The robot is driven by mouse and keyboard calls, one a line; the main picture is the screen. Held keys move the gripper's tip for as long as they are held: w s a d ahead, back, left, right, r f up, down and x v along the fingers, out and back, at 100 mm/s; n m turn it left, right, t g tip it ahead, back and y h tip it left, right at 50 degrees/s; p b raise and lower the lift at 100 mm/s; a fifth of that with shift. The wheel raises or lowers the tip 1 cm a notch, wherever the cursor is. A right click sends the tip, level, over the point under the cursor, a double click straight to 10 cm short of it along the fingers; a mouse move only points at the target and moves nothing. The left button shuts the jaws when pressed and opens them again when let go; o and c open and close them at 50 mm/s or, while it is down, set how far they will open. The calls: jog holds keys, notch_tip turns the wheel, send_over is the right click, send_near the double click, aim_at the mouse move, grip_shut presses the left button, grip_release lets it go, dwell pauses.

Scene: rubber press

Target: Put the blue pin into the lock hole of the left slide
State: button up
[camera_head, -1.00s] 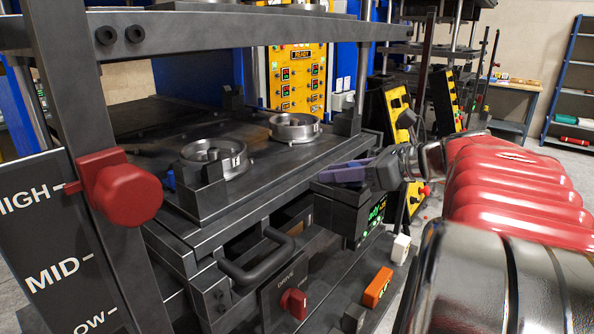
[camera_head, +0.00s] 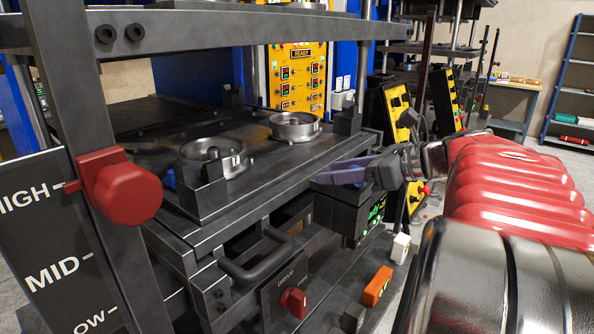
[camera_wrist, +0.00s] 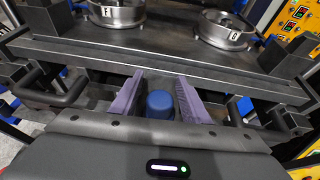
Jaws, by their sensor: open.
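The blue pin (camera_wrist: 160,104) shows as a short round-topped piece in the wrist view, between the two purple fingers of my gripper (camera_wrist: 155,95). The fingers are apart, with a visible gap at least on the pin's left side. In the head view my gripper (camera_head: 345,172) is at the front right corner of the press, above a dark box with a green display (camera_head: 372,212); the pin is not clearly seen there. I cannot tell for sure which part is the left slide, and its lock hole is not visible.
A dark press bed (camera_head: 262,172) carries two metal rings (camera_head: 215,155) close to my gripper. A black handle (camera_head: 262,262) juts out below the bed. A red knob (camera_head: 122,190) is on the left post. An orange block (camera_head: 377,287) lies lower right.

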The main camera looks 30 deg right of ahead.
jog(key=v, duration=1.3)
jog(key=shift+s+r, duration=0.15)
jog(key=shift+s, duration=0.05)
dwell(0.8)
